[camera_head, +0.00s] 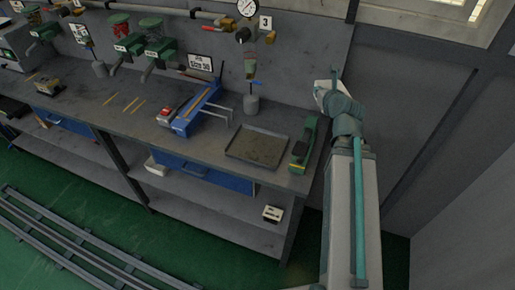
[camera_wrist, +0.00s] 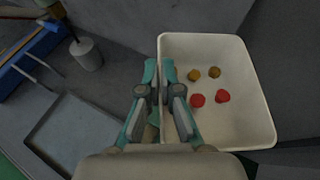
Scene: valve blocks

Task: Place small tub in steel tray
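The small tub (camera_wrist: 245,100) is a white, open container with a few red and yellow-brown round pieces inside. My gripper (camera_wrist: 160,70) straddles its left wall in the wrist view, one finger inside and one outside, closed on the wall. In the head view the white tub (camera_head: 324,94) shows at the end of my arm, above the bench's right end and partly hidden by my gripper (camera_head: 333,88). The steel tray (camera_head: 258,148) lies flat and empty on the bench, left of and below the tub; it also shows at lower left in the wrist view (camera_wrist: 70,135).
A green tool (camera_head: 303,146) lies just right of the tray. A blue tool with metal prongs (camera_head: 196,110) and a grey weight-like cylinder (camera_head: 251,103) stand left and behind it. Valves and a gauge (camera_head: 247,8) line the back wall. The space above the tray is clear.

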